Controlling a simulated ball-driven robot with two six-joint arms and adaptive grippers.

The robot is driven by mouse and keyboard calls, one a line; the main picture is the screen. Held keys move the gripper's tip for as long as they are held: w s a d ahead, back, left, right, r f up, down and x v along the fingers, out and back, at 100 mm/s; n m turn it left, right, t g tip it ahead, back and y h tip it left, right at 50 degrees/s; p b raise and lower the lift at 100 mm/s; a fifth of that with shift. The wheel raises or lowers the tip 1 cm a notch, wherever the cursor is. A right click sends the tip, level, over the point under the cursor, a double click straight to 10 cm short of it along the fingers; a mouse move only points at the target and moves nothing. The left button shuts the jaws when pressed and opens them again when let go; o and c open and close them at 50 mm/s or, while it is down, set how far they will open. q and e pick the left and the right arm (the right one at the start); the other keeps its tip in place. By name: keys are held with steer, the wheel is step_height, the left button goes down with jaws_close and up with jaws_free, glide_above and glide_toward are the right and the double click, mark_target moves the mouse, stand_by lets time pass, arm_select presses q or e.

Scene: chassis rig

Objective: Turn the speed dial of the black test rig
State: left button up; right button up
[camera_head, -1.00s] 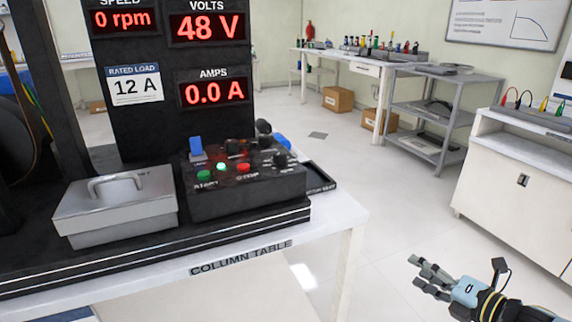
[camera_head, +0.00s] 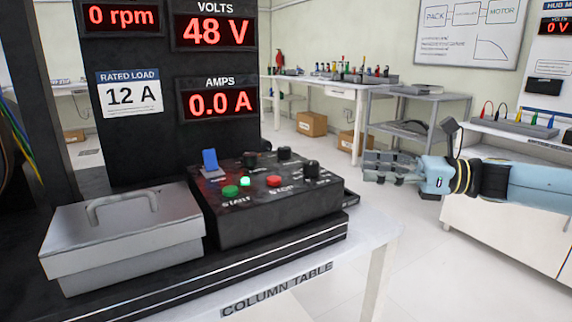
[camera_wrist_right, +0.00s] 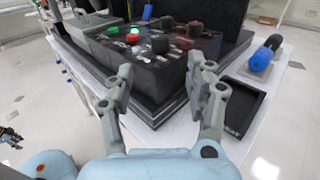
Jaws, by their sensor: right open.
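The black test rig's control box (camera_head: 265,205) stands on the rig base. It carries several black knobs, one at the right (camera_head: 311,169), one at the back (camera_head: 284,153) and one behind the lit green lamp (camera_head: 249,159). Their labels are too small to read, so I cannot tell which is the speed dial. In the right wrist view the knobs (camera_wrist_right: 160,43) lie beyond my fingertips. My right gripper (camera_head: 372,167) is open and empty, right of the box and apart from it; its spread fingers show in the wrist view (camera_wrist_right: 160,70). A small dark gripper shape at that view's left edge seems my left (camera_wrist_right: 10,138).
Green start button (camera_head: 230,191), red stop button (camera_head: 274,181) and a blue switch (camera_head: 209,160) share the panel. A grey lidded box (camera_head: 125,235) sits left. Displays read 0 rpm, 48 V, 0.0 A.

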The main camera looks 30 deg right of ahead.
mark_target(317, 163)
steer(key=b+x, duration=0.1)
steer(key=x, duration=0.6)
steer(key=shift+b, duration=0.3)
steer(key=x, duration=0.2)
steer(key=shift+w+a, duration=0.25)
steer(key=shift+w, duration=0.05)
steer(key=shift+w+a, duration=0.25)
steer(key=shift+a, duration=0.05)
steer(key=shift+w+a, duration=0.25)
steer(key=shift+c, duration=0.4)
steer(key=c, duration=0.5)
arm_select(q)
steer(key=shift+s+d+f, duration=0.3)
steer(key=shift+s+f, duration=0.1)
steer(key=shift+s, duration=0.15)
steer(key=shift+s+d+f, duration=0.3)
steer(key=shift+s+f, duration=0.1)
steer(key=shift+s, duration=0.1)
arm_select(e)
jaws_close()
